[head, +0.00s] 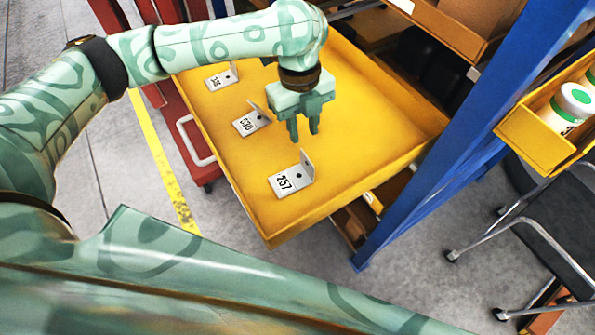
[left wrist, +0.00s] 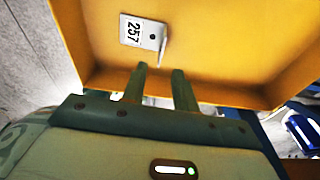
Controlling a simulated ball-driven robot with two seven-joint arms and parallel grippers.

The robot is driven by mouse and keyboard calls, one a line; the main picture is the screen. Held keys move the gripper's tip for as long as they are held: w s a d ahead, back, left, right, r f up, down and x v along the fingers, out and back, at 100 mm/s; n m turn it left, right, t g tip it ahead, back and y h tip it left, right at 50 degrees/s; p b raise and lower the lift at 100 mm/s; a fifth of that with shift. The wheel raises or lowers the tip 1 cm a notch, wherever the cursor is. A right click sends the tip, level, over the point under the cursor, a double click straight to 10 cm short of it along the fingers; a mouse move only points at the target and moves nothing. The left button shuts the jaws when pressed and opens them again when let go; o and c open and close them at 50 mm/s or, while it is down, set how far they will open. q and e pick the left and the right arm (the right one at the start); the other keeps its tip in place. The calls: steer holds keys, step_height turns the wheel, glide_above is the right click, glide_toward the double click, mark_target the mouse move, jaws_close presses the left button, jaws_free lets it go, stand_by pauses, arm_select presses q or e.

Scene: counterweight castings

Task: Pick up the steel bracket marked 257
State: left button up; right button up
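The steel bracket marked 257 (head: 291,181) lies in the yellow tray (head: 385,135), near its front end, with its label facing up and one flange standing up. My left gripper (head: 304,136) hangs above the tray, just behind the bracket in the head view, with its two fingers apart and nothing between them. In the left wrist view the bracket (left wrist: 144,33) is ahead of the open fingers (left wrist: 160,72), apart from them. My right gripper is not in view.
A bracket marked 530 (head: 250,122) and another bracket (head: 221,79) with a hard-to-read label lie along the tray's left side. A blue post (head: 450,130) stands right of the tray. A red cart (head: 185,140) is at its left, and a black chair (head: 550,225) at the right.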

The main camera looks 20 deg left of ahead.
arm_select(q)
steer(key=b, duration=0.1)
glide_above(308, 172)
steer(key=w+a, duration=0.1)
step_height(308, 172, down, 6)
steer(key=shift+w+a+r, duration=0.1)
steer(key=shift+w+r, duration=0.05)
steer(key=shift+r, duration=0.05)
steer(key=shift+f, duration=0.25)
steer(key=f, duration=0.1)
steer(key=f+b, duration=0.1)
steer(key=f, duration=0.1)
steer(key=d+f, duration=0.1)
steer(key=f, duration=0.1)
steer(key=shift+s+f+b, duration=0.1)
steer(key=shift+s+b, duration=0.2)
steer(key=shift+s, duration=0.05)
jaws_close()
